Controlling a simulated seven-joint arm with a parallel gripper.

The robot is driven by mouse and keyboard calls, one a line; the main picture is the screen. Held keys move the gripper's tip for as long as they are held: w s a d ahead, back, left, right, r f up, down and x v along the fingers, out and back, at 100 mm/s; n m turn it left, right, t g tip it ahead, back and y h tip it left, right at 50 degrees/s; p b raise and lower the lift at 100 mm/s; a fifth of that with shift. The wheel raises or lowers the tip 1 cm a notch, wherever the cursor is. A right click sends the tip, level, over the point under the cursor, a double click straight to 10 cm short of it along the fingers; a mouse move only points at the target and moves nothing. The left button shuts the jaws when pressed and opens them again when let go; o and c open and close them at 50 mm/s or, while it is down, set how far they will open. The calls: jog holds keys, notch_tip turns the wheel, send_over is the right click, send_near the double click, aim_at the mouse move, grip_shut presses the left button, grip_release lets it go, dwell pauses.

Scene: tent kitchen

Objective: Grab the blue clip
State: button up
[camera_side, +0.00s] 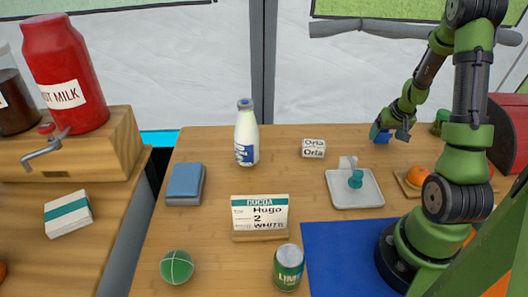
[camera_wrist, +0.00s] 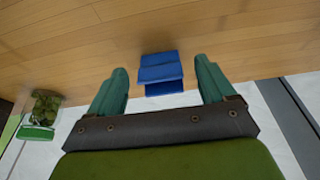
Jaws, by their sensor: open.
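The blue clip (camera_side: 380,134) is at the far right of the wooden table, partly hidden behind my gripper in the side view. In the wrist view the blue clip (camera_wrist: 161,72) lies between the two green fingers, near the level of their tips. It looks like two blue flaps, one above the other, with a dark gap between them. My gripper (camera_wrist: 158,75) is open, with clear space on both sides of the clip. In the side view my gripper (camera_side: 396,131) is low over the table at the clip; contact with the table cannot be told.
A green-lidded jar (camera_wrist: 40,117) stands left in the wrist view. Near my arm are a wooden tray (camera_side: 402,183) with an orange (camera_side: 418,177) and a white tray (camera_side: 340,197) with a teal item. A small Oria box (camera_side: 313,148) and a milk bottle (camera_side: 246,135) stand farther left.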

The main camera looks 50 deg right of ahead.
jog(key=shift+x, duration=0.8)
jog(key=shift+c, duration=0.5)
jog(key=c, duration=1)
jog(key=shift+r, duration=0.1)
